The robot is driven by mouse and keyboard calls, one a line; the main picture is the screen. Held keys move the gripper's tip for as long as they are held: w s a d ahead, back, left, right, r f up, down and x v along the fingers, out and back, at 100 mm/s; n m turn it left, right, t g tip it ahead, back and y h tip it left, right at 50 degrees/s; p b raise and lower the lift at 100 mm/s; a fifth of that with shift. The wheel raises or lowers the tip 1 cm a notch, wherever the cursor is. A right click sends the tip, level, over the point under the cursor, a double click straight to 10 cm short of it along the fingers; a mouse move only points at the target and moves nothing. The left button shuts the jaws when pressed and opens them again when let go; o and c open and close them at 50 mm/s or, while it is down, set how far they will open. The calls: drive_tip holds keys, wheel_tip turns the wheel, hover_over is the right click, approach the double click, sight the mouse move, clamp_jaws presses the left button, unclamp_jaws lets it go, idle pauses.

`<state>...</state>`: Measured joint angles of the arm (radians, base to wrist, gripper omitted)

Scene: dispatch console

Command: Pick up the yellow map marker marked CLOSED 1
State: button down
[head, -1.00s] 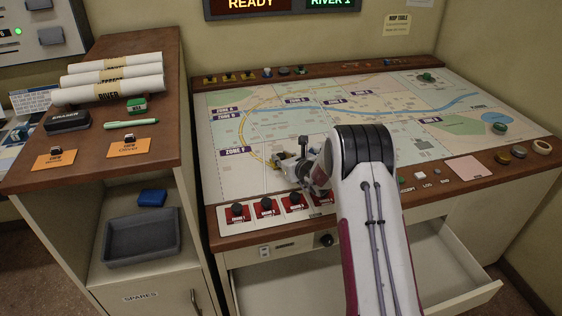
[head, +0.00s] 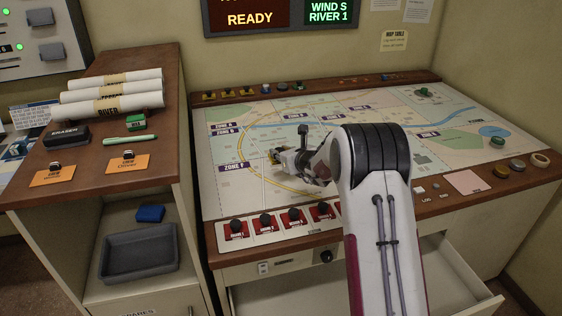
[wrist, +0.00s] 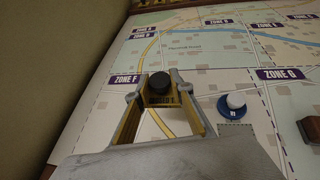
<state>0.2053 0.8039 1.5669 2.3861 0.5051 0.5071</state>
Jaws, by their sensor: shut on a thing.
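The yellow map marker (wrist: 160,100) has a black round knob on top and dark lettering that reads like CLOSED; its last character is hard to read. In the wrist view it sits between the two yellow-lined fingers of my gripper (wrist: 158,104), which is shut on it. In the head view my gripper (head: 275,157) is over the left part of the map, just right of the ZONE F label, with a bit of yellow at its tip. I cannot tell whether the marker touches the map.
A blue-and-white round piece (wrist: 234,104) stands right of my gripper on the map. Several yellow pieces with black knobs (head: 228,93) stand on the back ledge. Red switches (head: 265,223) line the front edge. A drawer (head: 270,296) below stands open.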

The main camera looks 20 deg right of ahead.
drive_tip(key=shift+r, duration=0.65)
